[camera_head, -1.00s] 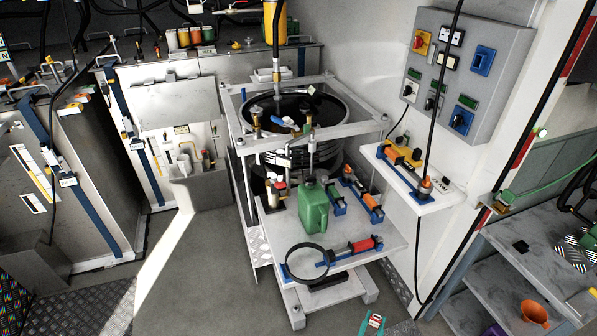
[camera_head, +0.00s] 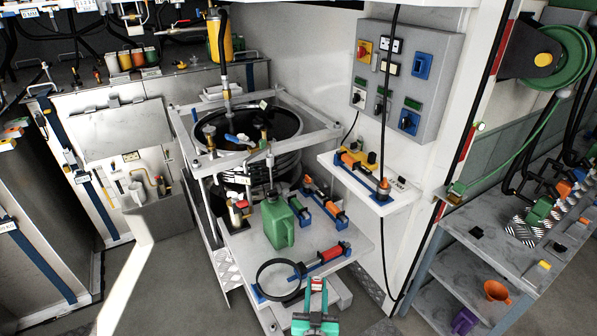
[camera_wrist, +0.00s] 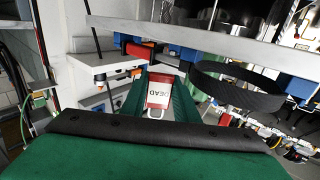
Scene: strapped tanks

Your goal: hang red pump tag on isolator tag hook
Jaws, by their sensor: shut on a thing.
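My gripper (camera_head: 316,289) has green fingers and shows at the bottom middle of the head view. It is shut on the red pump tag (camera_head: 317,284). In the wrist view the tag (camera_wrist: 158,93) sits between the green fingers, with a white label reading "DEAD" and a pale loop at its near end. A grey control panel (camera_head: 436,75) on the white wall carries a red-and-yellow switch (camera_head: 363,50) and several blue-framed switches. The gripper is in front of and below this panel, well apart from it. I cannot make out the isolator tag hook clearly.
A metal frame (camera_head: 333,133) with a round black tank stands left of the panel. Its lower shelf (camera_head: 352,232) holds a green jug (camera_head: 278,222) and a black ring (camera_head: 279,280). A white wall shelf (camera_head: 327,160) and hanging black cable lie below the panel. Grey shelving stands right.

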